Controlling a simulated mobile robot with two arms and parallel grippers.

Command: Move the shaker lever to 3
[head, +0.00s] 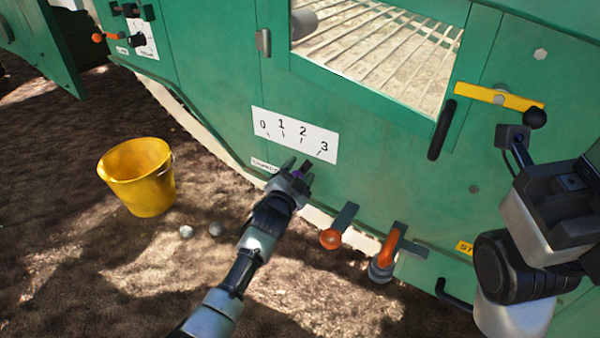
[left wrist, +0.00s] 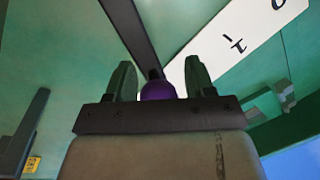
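In the left wrist view, the dark lever bar (left wrist: 133,32) runs down to the purple knob (left wrist: 158,91). The knob sits between the two fingers of my left gripper (left wrist: 161,82), with a visible gap on each side. The gripper is open around it. My gripper partly hides the lever in the head view, so its exact mark is unclear. My right gripper (head: 513,138) is at the right; its fingers are unclear.
A yellow lever (head: 490,96) with a black knob (head: 535,118) is close to my right gripper. Orange-handled levers (head: 331,238) stick out low on the green machine (head: 215,75). A yellow bucket (head: 140,178) stands on the ground at the left.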

